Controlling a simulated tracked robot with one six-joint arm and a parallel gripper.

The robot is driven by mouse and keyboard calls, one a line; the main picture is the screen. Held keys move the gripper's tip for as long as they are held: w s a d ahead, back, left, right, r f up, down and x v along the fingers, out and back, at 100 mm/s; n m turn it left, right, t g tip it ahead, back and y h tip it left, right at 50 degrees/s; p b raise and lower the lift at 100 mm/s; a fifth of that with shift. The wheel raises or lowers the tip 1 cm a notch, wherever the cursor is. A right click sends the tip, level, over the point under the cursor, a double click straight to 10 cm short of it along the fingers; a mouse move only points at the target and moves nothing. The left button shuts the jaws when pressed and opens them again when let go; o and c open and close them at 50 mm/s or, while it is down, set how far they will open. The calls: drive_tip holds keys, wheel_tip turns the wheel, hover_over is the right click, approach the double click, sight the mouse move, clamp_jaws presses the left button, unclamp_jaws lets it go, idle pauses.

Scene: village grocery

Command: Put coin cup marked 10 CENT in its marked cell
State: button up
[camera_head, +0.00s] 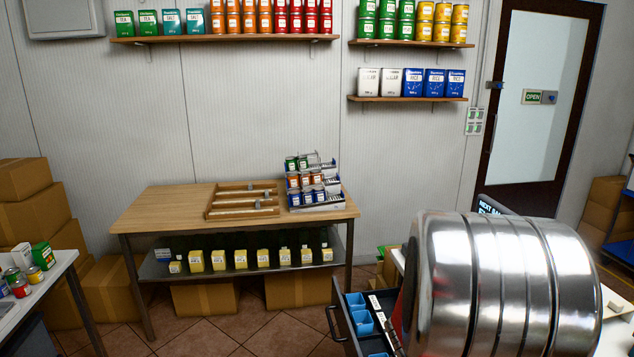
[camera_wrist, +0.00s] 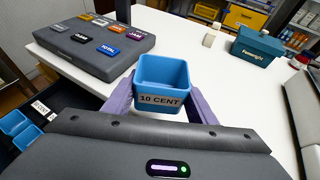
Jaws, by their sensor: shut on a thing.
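The blue coin cup marked 10 CENT (camera_wrist: 162,82) is in my gripper (camera_wrist: 160,104) in the wrist view. The purple fingers are shut on its two sides. The cup is upright, its label faces the camera, and it looks empty. It shows in front of a white counter top (camera_wrist: 218,88); its height above it is hard to tell. The open cash drawer (camera_head: 345,318) is at the bottom of the head view, with blue cups (camera_head: 362,322) in it. Two blue cups (camera_wrist: 16,124) and white labels (camera_wrist: 40,108) show at the left of the wrist view. My gripper is hidden in the head view.
A grey register (camera_wrist: 92,46) with several coloured keys stands on the counter, left of the cup. A teal box (camera_wrist: 256,46) and small pale items (camera_wrist: 210,38) stand behind at the right. The counter between them is clear. A wooden table (camera_head: 165,205) stands by the wall.

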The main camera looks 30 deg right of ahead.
drive_tip(key=w+a+f+n+t+y, duration=0.25)
drive_tip(key=w+a+n+t, duration=0.55)
drive_tip(key=w+a, duration=1.35)
drive_tip(key=w+a+n+t+y, duration=0.2)
drive_tip(key=w+a+n+y, duration=0.1)
drive_tip(key=a, duration=1)
drive_tip(key=w+a+n+t+y, duration=0.2)
drive_tip(key=w+a+n+y, duration=0.1)
drive_tip(key=a, duration=1.1)
drive_tip(key=shift+w+a+t+y, duration=0.3)
drive_tip(key=shift+w+y, duration=0.15)
drive_tip(key=shift+w, duration=0.1)
drive_tip(key=shift+f, duration=0.1)
